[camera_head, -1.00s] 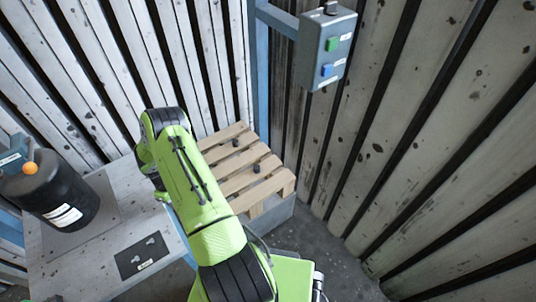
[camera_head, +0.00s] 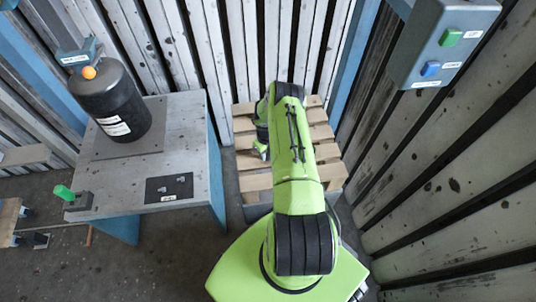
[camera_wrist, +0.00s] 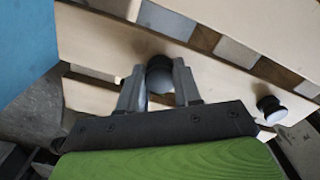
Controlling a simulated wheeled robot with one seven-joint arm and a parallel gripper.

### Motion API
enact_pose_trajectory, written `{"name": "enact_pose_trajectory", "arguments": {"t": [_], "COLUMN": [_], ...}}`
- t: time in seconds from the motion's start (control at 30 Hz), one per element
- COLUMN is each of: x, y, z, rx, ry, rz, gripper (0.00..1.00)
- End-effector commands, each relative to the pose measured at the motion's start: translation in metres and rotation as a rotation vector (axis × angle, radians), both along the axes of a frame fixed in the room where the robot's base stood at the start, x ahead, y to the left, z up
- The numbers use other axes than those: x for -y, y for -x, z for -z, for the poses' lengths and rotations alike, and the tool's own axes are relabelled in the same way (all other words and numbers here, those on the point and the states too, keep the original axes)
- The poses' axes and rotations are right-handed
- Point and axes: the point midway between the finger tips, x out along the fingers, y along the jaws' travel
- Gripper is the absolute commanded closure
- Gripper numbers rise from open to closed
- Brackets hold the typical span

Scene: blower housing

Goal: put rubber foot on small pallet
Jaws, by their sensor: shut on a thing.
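My gripper (camera_wrist: 160,85) is shut on a dark, round rubber foot (camera_wrist: 160,76) with a grey face, held between the fingertips. The wooden small pallet (camera_head: 252,183) stands on the floor at the middle of the head view, partly hidden behind my arm. Its pale slats (camera_wrist: 97,40) fill much of the wrist view behind the held foot. Another dark rubber foot (camera_wrist: 271,108) is on a slat at the right. I cannot tell whether the held foot touches the pallet. My fingers and both feet cannot be made out in the head view.
A grey table (camera_head: 190,130) stands left of the pallet, with a black canister (camera_head: 108,105) and a dark labelled plate (camera_head: 169,188) on it. A control box (camera_head: 440,45) with green and blue buttons is at upper right. Slatted walls close off the back and right.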

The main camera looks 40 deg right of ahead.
Motion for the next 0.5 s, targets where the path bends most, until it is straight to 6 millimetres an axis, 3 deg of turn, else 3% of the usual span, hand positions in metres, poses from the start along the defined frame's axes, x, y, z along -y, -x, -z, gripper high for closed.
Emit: {"name": "enact_pose_trajectory", "arguments": {"t": [0.3, 0.33, 0.5], "x": [0.0004, 0.0005, 0.0005], "y": [-0.0001, -0.0003, -0.0002], "z": [0.006, 0.0063, 0.0059], "rx": [0.001, 0.001, 0.001], "ry": [0.001, 0.001, 0.001], "rz": [0.001, 0.001, 0.001], "gripper": [0.96, 0.65, 0.41]}}
